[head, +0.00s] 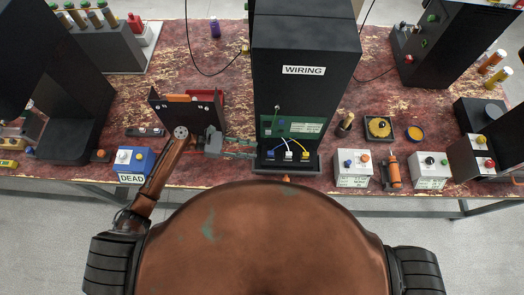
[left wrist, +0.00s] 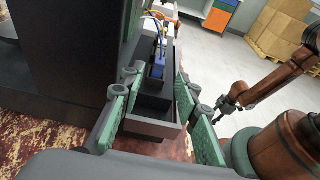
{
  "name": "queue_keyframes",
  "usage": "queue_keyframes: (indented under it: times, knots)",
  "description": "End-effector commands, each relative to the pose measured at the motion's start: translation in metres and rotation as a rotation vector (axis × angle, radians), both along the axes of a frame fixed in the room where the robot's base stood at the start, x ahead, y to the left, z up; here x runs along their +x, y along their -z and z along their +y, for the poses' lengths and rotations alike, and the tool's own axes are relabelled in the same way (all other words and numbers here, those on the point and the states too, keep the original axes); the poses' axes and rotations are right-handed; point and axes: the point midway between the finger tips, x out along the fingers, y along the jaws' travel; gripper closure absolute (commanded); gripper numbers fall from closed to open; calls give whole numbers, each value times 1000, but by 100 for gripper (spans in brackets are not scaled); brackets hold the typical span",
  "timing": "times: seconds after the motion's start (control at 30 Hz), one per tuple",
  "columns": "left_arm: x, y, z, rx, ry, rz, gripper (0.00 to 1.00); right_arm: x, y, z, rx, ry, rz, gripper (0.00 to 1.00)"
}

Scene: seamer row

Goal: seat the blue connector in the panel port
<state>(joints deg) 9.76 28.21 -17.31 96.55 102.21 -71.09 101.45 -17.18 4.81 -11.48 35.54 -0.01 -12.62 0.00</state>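The blue connector (head: 270,155) stands at the left of a row of blue, white and yellow connectors at the foot of the black WIRING panel (head: 305,45). In the left wrist view the blue connector (left wrist: 158,66) is upright in a dark tray (left wrist: 152,128), beyond my fingers. My left gripper (head: 248,148) reaches in from the left beside the panel. Its green-padded fingers (left wrist: 156,95) are spread apart, with nothing clasped between them. I cannot make out which port is the connector's. My right gripper (left wrist: 228,106) appears small in the left wrist view; its opening is unclear.
A blue DEAD box (head: 134,161) and a black bracket (head: 190,95) stand left of the panel. White boxes (head: 353,170) and an orange cylinder (head: 393,172) stand to its right. The table's front edge is close. Thin cables rise from the connectors.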

Motion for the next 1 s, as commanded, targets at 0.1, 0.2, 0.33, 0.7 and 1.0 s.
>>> queue_keyframes:
  times: [0.1,0.2,0.33,0.7,1.0]
  knots:
    - [0,-5,22,2,0,-1,70,0,2,0,0,0,0,70]
    - [0,-8,35,1,0,0,70,0,3,0,0,0,1,70]
    - [0,-11,45,1,1,-1,70,0,4,1,1,0,1,70]
    - [0,-12,47,-1,1,-1,70,0,4,7,8,2,0,70]
    - [-2,-11,47,4,4,-7,70,0,4,7,7,3,0,70]
